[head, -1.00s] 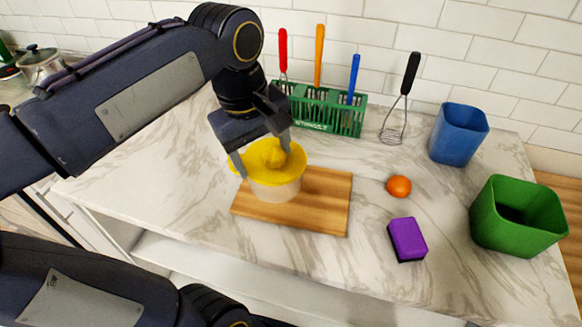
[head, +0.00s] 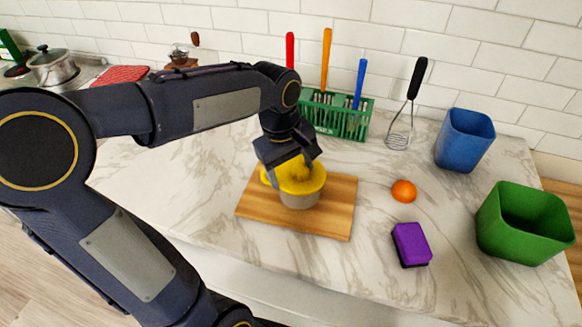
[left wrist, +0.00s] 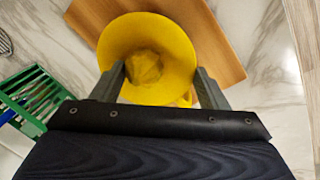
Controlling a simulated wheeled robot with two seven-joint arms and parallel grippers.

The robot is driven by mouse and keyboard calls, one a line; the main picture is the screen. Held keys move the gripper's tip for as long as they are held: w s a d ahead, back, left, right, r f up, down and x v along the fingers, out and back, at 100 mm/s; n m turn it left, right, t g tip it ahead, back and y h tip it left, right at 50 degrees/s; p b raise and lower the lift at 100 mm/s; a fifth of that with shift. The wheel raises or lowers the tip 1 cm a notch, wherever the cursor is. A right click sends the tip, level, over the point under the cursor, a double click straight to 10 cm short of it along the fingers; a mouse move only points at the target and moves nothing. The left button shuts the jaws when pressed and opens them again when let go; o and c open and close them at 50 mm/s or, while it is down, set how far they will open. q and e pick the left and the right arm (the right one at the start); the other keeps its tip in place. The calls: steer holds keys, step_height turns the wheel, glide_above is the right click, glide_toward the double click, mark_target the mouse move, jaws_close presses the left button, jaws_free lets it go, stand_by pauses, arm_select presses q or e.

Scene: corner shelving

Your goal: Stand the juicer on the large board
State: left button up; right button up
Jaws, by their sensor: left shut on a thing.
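The juicer (head: 300,197) has a yellow top with a reamer cone and a pale lower bowl. It is upright over the middle of the large wooden board (head: 258,208); its base appears to touch the board. My left gripper (head: 287,168) is shut on the juicer's yellow top from above. In the left wrist view the two fingers (left wrist: 158,85) lie on either side of the yellow top (left wrist: 150,28), with the board (left wrist: 215,45) beyond. The juicer's far side is partly hidden by the gripper. My right gripper is out of view.
A green utensil rack (head: 340,118) and a whisk (head: 399,130) stand behind the board. To the right are an orange (head: 404,191), a purple sponge (head: 411,243), a blue bin (head: 463,140) and a green bin (head: 520,225). The counter left of the board is clear.

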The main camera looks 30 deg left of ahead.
mark_target(284, 179)
arm_select(q)
steer(key=shift+f, duration=0.1)
steer(key=o, duration=1.4)
step_height(284, 179, up, 11)
steer(key=s, duration=0.1)
steer(key=s+d+f+m+t+h+p, duration=0.1)
steer(key=s+d+f+m+t+h, duration=0.2)
steer(key=s+f+m, duration=0.7)
steer(key=s+d+f+t, duration=0.1)
steer(key=s+d, duration=0.1)
steer(key=s, duration=0.2)
steer(key=shift+f+m, duration=0.25)
steer(key=shift+m, duration=0.15)
